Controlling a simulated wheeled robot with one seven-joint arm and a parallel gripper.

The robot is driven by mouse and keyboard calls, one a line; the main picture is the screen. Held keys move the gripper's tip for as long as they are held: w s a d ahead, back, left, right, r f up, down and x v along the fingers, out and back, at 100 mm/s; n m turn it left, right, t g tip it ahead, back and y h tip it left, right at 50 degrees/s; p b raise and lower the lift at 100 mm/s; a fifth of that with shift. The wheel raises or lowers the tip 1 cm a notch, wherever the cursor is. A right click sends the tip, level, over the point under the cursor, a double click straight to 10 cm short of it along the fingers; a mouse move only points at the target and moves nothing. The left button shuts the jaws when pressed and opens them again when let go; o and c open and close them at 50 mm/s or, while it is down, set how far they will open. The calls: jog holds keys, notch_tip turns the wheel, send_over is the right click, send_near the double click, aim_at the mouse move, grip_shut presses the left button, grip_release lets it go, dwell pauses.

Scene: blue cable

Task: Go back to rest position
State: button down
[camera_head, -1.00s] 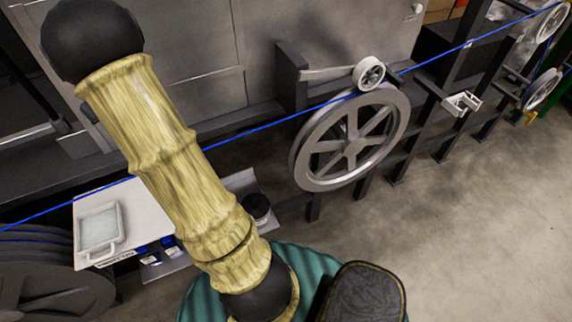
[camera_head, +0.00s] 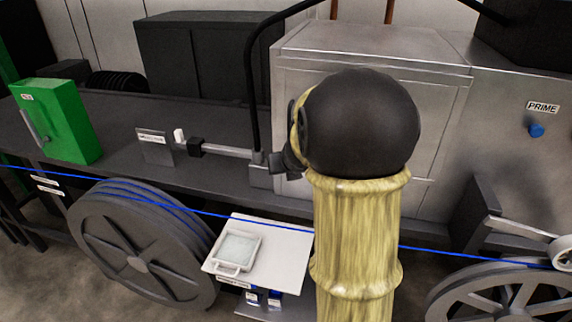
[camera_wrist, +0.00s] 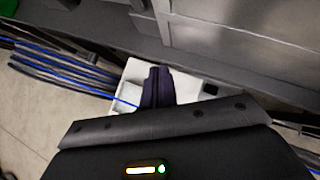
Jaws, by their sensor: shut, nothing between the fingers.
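My gripper (camera_wrist: 158,76) shows in the wrist view as two dark fingers side by side, shut with nothing between them. It is in front of a white panel (camera_wrist: 133,72) in that picture. In the head view my arm, in a yellowish sleeve with a black joint, stands upright right of the middle, and I cannot make out the fingers there. The blue cable (camera_head: 270,220) runs across the head view, passing behind my arm. It also runs past the wheel at the left.
A dark cable reel (camera_head: 135,262) is at the lower left. The white panel (camera_head: 285,252) carries a shallow tray (camera_head: 238,249). A green box (camera_head: 62,122) stands on the dark bench at the left. A spoked wheel (camera_head: 505,300) is at the lower right. A grey metal cabinet (camera_head: 300,85) stands behind my arm.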

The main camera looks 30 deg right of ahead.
jog(key=s+a+f+m+g+b, duration=0.2)
jog(key=s+a+f+m, duration=0.3)
jog(key=m, duration=0.6)
jog(key=s+a+f+m+g+y+b, duration=0.1)
jog(key=s+a+f+m+g+b, duration=0.1)
jog(key=s+a+f+m, duration=0.3)
jog(key=s+a+f+m+g+b, duration=0.2)
jog(key=s+a+f+m+b, duration=0.2)
jog(key=s+f+m, duration=0.3)
jog(key=s+m, duration=0.4)
jog(key=m, duration=0.6)
jog(key=shift+a+m+y+b, duration=0.3)
jog(key=shift+a+y+b, duration=0.05)
jog(key=shift+a+y, duration=0.05)
jog(key=shift+w+f, duration=0.1)
